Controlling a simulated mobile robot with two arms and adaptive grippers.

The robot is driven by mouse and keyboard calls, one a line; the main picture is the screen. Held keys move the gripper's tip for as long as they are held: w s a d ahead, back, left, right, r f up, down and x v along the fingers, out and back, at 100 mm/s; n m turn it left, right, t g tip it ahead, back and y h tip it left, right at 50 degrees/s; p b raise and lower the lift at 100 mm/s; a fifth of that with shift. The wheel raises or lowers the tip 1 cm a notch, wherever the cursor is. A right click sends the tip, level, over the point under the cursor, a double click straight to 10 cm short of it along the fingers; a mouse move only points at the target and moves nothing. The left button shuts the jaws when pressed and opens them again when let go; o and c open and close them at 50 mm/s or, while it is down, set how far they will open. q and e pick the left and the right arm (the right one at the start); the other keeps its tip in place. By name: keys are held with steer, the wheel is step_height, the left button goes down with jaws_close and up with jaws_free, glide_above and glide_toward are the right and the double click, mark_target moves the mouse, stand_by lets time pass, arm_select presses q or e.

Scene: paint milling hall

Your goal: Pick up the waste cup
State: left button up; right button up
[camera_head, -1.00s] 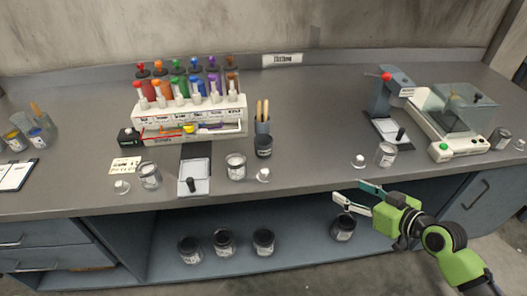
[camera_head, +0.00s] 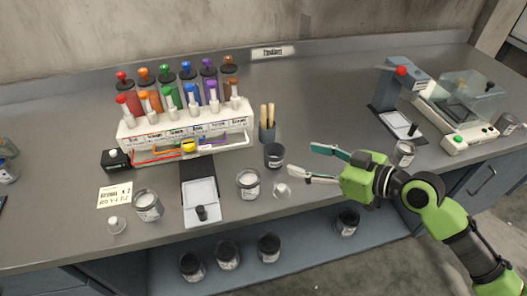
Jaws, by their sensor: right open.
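A dark grey open cup (camera_head: 274,155) stands upright on the bench, just in front of the stick holder; it looks like the waste cup, though its label is too small to read. My right gripper (camera_head: 301,160) is open and empty, just right of this cup. Its fingers point left toward the cup, one farther back and one nearer, and the cup does not appear to be between them. My left gripper is not in view.
A holder with wooden sticks (camera_head: 267,124) stands close behind the cup. A labelled tin (camera_head: 248,184) and a small white-topped item (camera_head: 282,190) stand in front. A rack of coloured bottles (camera_head: 185,135) is left. The bench behind my gripper is clear.

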steer(key=p, duration=0.1)
glide_toward(267, 148)
steer(key=shift+w+a+f, duration=0.1)
steer(key=shift+w+a, duration=0.2)
steer(key=shift+a, duration=0.55)
steer(key=shift+w+a+f, duration=0.15)
steer(key=shift+w+a, duration=0.05)
steer(key=shift+a, duration=0.05)
steer(key=shift+w+a+f+p, duration=0.15)
steer(key=shift+w+a+p, duration=0.1)
steer(key=shift+w+p, duration=0.1)
steer(key=p+x, duration=0.1)
steer(key=x, duration=0.3)
steer(key=shift+w+d+f, duration=0.1)
steer(key=shift+w+f, duration=0.1)
steer(key=shift+f, duration=0.1)
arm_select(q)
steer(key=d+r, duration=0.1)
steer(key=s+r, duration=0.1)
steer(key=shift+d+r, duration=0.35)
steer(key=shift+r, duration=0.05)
arm_select(e)
steer(key=c, duration=1.1)
